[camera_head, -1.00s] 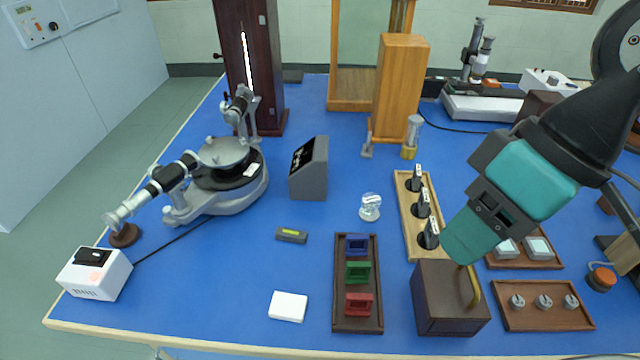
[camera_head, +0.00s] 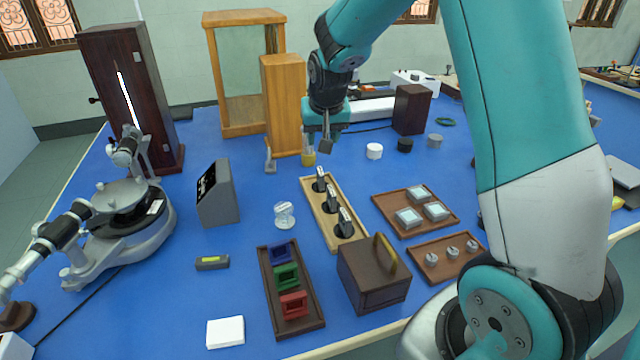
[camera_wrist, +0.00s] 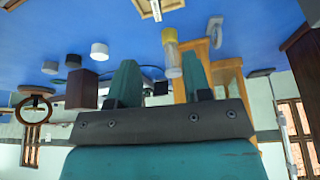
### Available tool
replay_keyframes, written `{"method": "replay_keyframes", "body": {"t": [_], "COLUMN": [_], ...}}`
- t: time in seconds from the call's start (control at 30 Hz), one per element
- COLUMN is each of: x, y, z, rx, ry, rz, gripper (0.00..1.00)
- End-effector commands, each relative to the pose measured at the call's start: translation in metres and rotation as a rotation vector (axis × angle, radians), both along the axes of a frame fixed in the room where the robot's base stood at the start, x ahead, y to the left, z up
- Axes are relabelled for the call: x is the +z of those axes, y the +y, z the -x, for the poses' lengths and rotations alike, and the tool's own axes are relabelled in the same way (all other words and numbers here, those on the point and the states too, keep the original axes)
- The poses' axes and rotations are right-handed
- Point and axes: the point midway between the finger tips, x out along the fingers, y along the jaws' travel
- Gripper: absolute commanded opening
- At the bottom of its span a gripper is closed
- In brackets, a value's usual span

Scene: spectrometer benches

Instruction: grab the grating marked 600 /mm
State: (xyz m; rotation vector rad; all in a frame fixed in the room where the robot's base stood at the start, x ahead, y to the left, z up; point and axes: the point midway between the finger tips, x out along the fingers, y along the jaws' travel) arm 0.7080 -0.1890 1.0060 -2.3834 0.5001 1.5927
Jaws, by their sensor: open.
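No marking of 600 /mm can be read in any view. In the head view, a light wooden rack (camera_head: 316,213) holds three dark upright pieces with small white labels, the far one (camera_head: 320,180), the middle one (camera_head: 331,198) and the near one (camera_head: 345,223). A brown tray (camera_head: 385,203) to their right holds three pale square plates (camera_head: 410,217). I cannot tell which piece is the grating. My gripper (camera_head: 326,148) is above the table behind the rack, apart from it. In the wrist view my gripper (camera_wrist: 160,80) has its fingers spread, with nothing held.
A glass cylinder with a yellow base (camera_head: 308,156) stands close to my gripper. A tall wooden box (camera_head: 284,100) is behind it. A dark box with a brass handle (camera_head: 372,278) stands in front of the rack. White (camera_head: 374,151) and black (camera_head: 405,145) round pieces stand to the right.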

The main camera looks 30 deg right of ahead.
Motion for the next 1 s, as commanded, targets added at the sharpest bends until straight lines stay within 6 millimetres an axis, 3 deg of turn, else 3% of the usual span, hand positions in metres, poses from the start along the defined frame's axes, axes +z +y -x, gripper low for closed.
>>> {"method": "replay_keyframes", "body": {"t": [0.5, 0.77, 1.0], "x": [-0.096, -0.115, -0.148], "y": [-0.018, -0.022, -0.029], "z": [-0.036, -0.043, -0.053], "rx": [-0.007, -0.005, -0.003], "ry": [0.002, 0.001, 0.003], "rz": [0.002, 0.002, 0.002], "gripper": [0.45, 0.45, 0.45]}}
